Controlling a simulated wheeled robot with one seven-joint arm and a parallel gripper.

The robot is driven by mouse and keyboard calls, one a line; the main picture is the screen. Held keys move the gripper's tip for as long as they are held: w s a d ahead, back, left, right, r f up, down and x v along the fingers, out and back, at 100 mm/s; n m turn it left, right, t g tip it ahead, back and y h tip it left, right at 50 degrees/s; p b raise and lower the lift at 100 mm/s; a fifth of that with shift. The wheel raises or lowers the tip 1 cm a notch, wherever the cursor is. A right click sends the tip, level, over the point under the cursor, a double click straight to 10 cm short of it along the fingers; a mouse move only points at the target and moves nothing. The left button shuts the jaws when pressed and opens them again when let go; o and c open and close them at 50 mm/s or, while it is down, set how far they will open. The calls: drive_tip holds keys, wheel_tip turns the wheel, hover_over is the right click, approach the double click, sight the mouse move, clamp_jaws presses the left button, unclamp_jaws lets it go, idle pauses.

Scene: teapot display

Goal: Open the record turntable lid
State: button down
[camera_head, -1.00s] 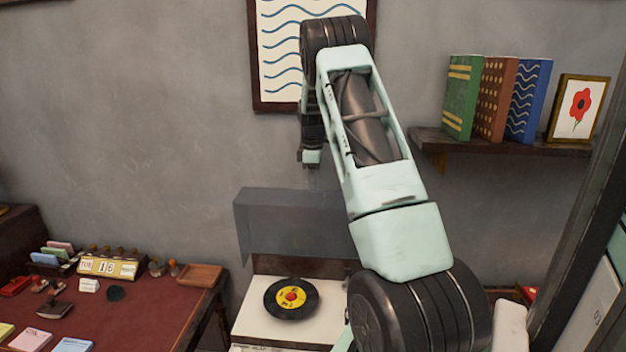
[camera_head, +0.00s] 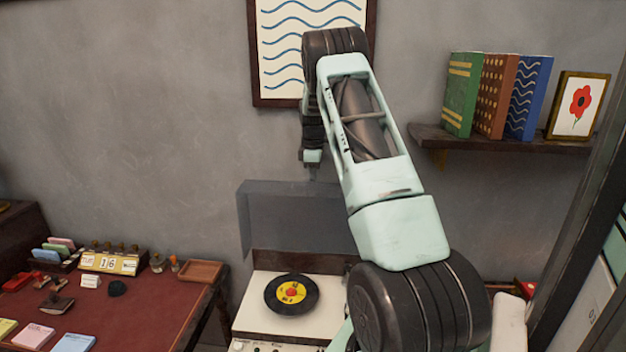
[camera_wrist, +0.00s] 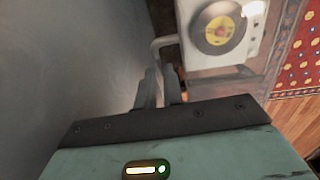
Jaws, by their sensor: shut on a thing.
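The record turntable (camera_head: 256,317) is a cream box against the wall, with a black record (camera_head: 271,297) with a yellow and red label on it. Its see-through grey lid (camera_head: 275,218) stands raised, close to upright, above the back edge. My gripper (camera_head: 312,176) is at the lid's top edge, partly hidden by my arm. In the wrist view, my gripper (camera_wrist: 161,88) has its fingers close together on a pale bent handle (camera_wrist: 160,43) of the lid. The record and turntable deck (camera_wrist: 204,58) show beyond it. The exact contact is blurred.
A red-topped desk (camera_head: 150,310) with cards, a calendar (camera_head: 108,263) and a small tray (camera_head: 200,271) is at the left. A shelf (camera_head: 480,143) with books and a flower picture is at the right. The grey wall is close behind the lid.

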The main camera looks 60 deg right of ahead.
drive_tip(key=shift+w+d, duration=0.1)
drive_tip(key=c, duration=1.8)
unclamp_jaws()
drive_tip(key=shift+r, duration=0.1)
wheel_tip(320, 180, up, 7)
drive_tip(key=b, duration=0.3)
drive_tip(key=shift+a+r, duration=0.2)
drive_tip(key=shift+a, duration=0.05)
